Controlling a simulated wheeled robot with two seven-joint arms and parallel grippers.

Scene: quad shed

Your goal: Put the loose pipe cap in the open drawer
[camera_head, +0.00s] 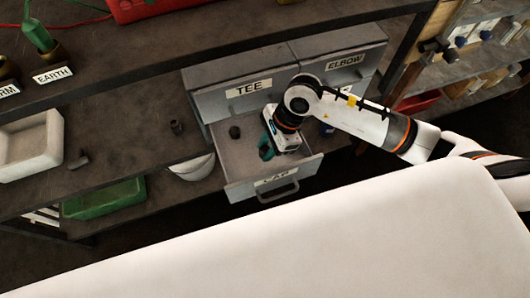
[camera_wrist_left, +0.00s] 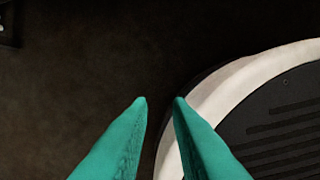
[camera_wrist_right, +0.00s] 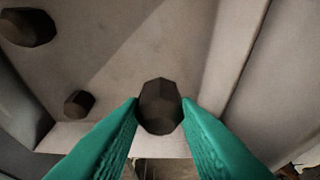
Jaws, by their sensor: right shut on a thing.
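The open drawer (camera_head: 236,180), labelled CAP, is pulled out below the TEE drawer in the head view. My right gripper (camera_head: 268,150) is inside its outline, pointing down. In the right wrist view the right gripper (camera_wrist_right: 160,108) is shut on a dark faceted pipe cap (camera_wrist_right: 160,100), held between its green fingertips. Two other dark caps lie on the pale drawer floor, one larger in view (camera_wrist_right: 28,27) and one smaller (camera_wrist_right: 78,103). Whether the held cap touches the drawer floor is unclear. My left gripper (camera_wrist_left: 160,102) is empty, its fingertips a small gap apart.
Closed drawers labelled TEE (camera_head: 214,103) and ELBOW (camera_head: 368,62) stand above. A small dark fitting (camera_head: 176,127) and another (camera_head: 78,160) stand on the shelf. A white bin (camera_head: 30,148), a green tray (camera_head: 105,198) and a white bowl (camera_head: 192,168) are to the left.

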